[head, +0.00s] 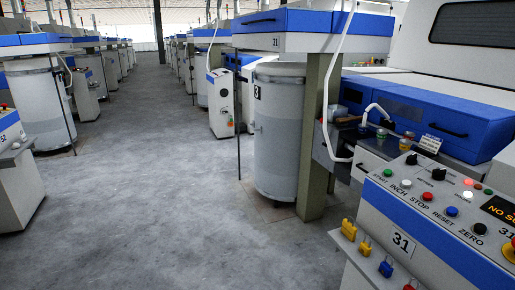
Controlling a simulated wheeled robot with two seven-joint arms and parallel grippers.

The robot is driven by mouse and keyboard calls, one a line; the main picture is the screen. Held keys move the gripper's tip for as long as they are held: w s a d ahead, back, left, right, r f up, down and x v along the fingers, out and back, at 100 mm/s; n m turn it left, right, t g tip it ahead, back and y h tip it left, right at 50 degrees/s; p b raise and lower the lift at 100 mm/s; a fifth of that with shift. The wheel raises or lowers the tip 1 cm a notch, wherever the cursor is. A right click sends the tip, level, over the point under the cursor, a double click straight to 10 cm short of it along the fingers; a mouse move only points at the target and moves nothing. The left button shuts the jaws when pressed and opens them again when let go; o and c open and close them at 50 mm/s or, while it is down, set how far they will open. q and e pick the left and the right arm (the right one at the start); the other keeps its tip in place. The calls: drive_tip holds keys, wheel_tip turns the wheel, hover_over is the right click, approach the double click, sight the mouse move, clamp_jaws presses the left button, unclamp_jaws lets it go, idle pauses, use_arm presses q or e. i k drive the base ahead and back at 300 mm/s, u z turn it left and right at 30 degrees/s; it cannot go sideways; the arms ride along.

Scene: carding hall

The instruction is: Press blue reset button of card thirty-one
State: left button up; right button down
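The blue button (452,211) sits by the label RESET, between the red button (427,195) by STOP and the black button (480,229) by ZERO. A white button (406,183) and a green button (388,172) are further left in the row. Nothing covers the blue button. Neither of my grippers is in view.
A yellow-based emergency stop (510,250) is at the right edge. A grey can (279,130) stands beyond the panel. The floor aisle (150,200) to the left is clear.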

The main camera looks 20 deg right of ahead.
sight(452, 211)
drive_tip(key=z, duration=1)
drive_tip(key=i, duration=0.95)
drive_tip(key=z, duration=0.75)
